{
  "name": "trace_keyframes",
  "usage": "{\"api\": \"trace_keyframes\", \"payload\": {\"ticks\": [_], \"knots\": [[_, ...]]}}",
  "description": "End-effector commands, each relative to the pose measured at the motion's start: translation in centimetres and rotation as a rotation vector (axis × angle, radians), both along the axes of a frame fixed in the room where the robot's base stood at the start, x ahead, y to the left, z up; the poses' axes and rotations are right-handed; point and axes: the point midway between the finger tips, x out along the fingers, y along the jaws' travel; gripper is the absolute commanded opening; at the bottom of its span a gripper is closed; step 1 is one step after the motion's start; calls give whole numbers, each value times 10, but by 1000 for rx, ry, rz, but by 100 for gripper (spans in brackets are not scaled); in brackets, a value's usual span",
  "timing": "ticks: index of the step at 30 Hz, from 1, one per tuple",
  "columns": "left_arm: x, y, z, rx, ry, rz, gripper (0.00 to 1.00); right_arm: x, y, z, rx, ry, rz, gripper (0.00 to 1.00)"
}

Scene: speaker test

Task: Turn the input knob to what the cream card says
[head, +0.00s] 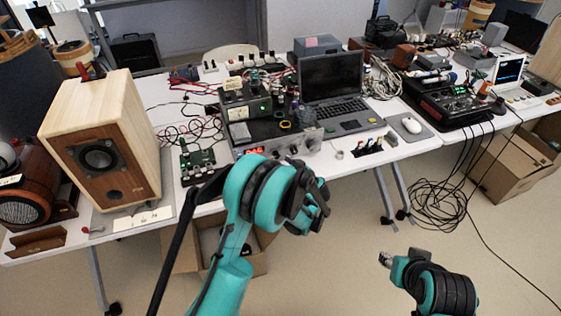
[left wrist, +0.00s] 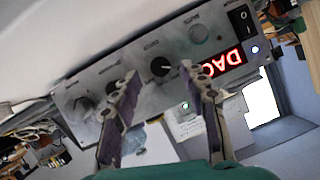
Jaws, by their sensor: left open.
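The silver device's front panel (head: 300,143) stands at the table's front edge in the head view. In the left wrist view, the panel (left wrist: 182,44) fills the upper middle, tilted. Its red display (left wrist: 222,67) reads DAC. A black knob (left wrist: 162,67) with a pale mark sits between the fingers of my open left gripper (left wrist: 162,80); contact cannot be told. Other knobs sit along the panel. My left gripper (head: 318,202) also shows in the head view. My right gripper (head: 386,259) is low, away from the table.
A laptop (head: 333,82) and a mouse (head: 411,124) are behind and right. Cables (head: 445,200) hang to the floor at right. A rocker switch (left wrist: 242,17) is at the panel's end.

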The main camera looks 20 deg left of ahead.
Motion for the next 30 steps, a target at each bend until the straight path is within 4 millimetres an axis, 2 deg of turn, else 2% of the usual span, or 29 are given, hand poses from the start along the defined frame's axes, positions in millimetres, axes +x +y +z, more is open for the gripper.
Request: {"api": "trace_keyframes", "payload": {"ticks": [6, 15, 16, 21, 30], "knots": [[17, 15, -10, -1, 1, 0, 44, 0, 0, -10, 0, 0, 0, 40], [20, 17, -10, 0, 1, -1, 44, 0, 0, -10, 0, 0, 0, 40], [20, 17, -10, 0, 1, -1, 41, 0, 0, -10, 0, 0, 0, 40], [20, 17, -10, 0, 1, -1, 0, 0, 0, -10, 0, 0, 0, 40], [20, 16, -10, 13, 10, -1, 0, 0, 0, -10, 0, 0, 0, 40]]}}
